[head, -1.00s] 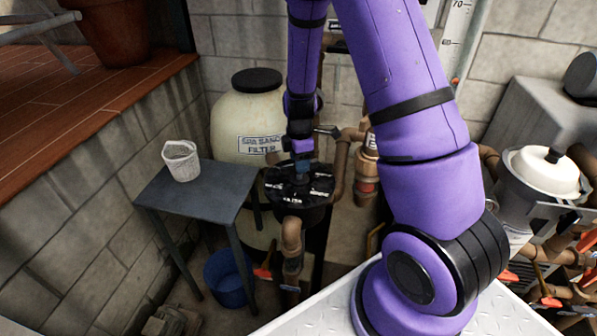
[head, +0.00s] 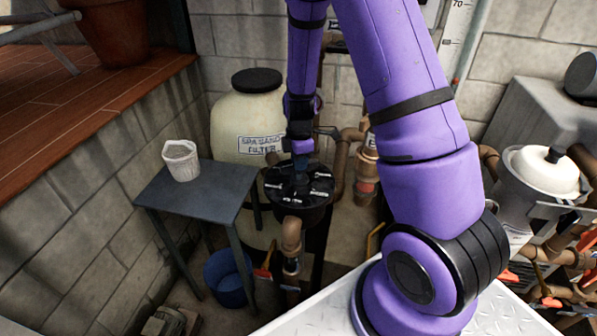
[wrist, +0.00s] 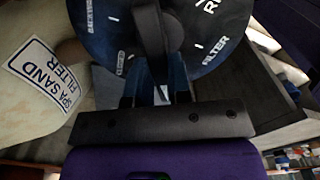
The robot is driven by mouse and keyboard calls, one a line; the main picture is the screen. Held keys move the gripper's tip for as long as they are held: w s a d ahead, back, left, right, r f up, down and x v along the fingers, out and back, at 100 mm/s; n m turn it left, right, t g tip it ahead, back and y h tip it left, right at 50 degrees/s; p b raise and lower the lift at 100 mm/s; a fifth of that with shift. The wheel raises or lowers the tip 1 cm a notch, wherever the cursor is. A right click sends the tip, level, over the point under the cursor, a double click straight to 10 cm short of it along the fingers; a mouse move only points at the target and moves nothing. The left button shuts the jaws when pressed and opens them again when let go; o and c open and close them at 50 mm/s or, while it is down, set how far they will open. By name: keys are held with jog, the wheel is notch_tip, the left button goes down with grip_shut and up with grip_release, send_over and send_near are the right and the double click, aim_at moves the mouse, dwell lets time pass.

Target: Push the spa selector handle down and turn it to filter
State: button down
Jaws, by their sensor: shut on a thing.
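The spa selector valve (head: 322,187) is a black round top with white labels, in front of the spa sand filter tank (head: 240,115). In the wrist view its dark disc (wrist: 205,25) fills the upper middle, with FILTER at the right and a partly cut label starting with R above it. The black handle (wrist: 150,32) crosses the disc and runs down between my fingers, lying left of the FILTER label. My gripper (wrist: 155,90) is shut on this handle, its bluish fingers either side. In the head view my gripper (head: 301,168) is over the valve, mostly hidden behind my wrist.
A grey table (head: 215,190) with a white basket (head: 181,160) stands left of the valve. A blue bucket (head: 226,275) is beneath it. Brown pipes (head: 292,240) rise close in front and behind. A white-lidded pump pot (head: 540,170) and more pipework stand at right.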

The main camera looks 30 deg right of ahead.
jog(key=shift+f, duration=0.45)
dwell(0.3)
jog(key=n, duration=0.5)
jog(key=shift+d+n, duration=0.1)
jog(key=shift+n, duration=0.2)
jog(key=n, duration=0.6)
jog(key=c, duration=0.9)
grip_release()
jog(key=shift+r, duration=3.5)
